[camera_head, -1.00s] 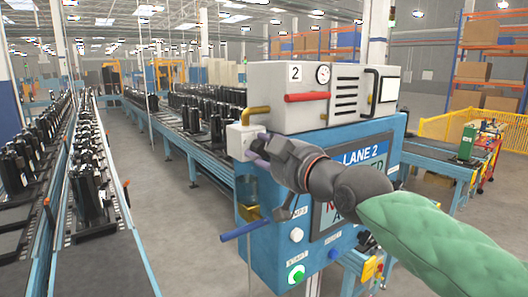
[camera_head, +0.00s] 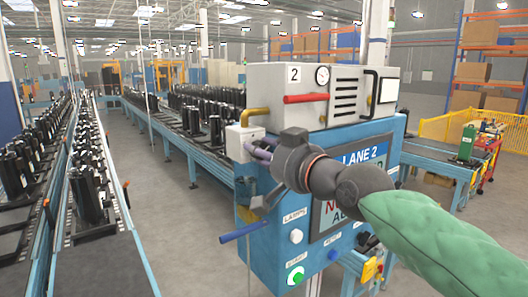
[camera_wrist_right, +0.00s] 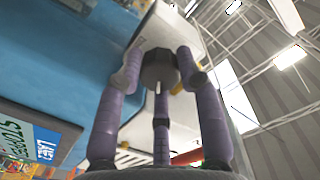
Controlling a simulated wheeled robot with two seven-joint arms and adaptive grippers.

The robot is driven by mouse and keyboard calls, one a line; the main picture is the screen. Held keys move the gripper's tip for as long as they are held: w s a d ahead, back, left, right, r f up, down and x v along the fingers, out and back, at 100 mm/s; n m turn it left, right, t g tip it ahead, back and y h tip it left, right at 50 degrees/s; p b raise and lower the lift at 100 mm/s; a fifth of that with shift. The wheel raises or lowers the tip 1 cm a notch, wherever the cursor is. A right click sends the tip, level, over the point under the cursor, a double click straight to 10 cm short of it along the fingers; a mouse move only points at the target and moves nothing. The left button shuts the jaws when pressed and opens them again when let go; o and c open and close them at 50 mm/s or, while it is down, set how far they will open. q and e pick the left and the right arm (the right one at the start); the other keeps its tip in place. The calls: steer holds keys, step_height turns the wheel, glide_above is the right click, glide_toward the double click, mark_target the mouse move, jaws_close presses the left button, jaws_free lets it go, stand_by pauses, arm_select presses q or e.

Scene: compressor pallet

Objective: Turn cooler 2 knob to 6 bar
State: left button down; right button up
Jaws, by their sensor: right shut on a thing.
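The cooler 2 unit (camera_head: 262,92) is a white box marked "2" on the blue lane 2 cabinet. A small round gauge (camera_head: 322,75) is on its front; its reading is too small to make out. My right gripper (camera_head: 257,150) reaches the white block (camera_head: 240,141) at the unit's lower left, hiding the knob in the head view. In the right wrist view, the purple fingers of the gripper (camera_wrist_right: 160,82) are closed around a dark faceted knob (camera_wrist_right: 158,64) with a pale pointer mark. My left gripper is out of view.
The blue cabinet (camera_head: 262,238) carries a "LANE 2" screen (camera_head: 330,217), partly behind my arm, and several buttons below. A blue lever (camera_head: 242,232) sticks out at lower left. A yellow pipe (camera_head: 256,113) and red bar (camera_head: 306,98) are close above the gripper. Conveyors run at left.

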steer(key=shift+w+a+f, duration=0.1)
steer(key=shift+a+f, duration=0.15)
steer(key=shift+f, duration=0.35)
steer(key=o, duration=1.1)
steer(key=shift+o, duration=0.2)
steer(key=shift+r, duration=0.2)
steer(key=shift+r, duration=0.1)
steer(key=v, duration=1.2)
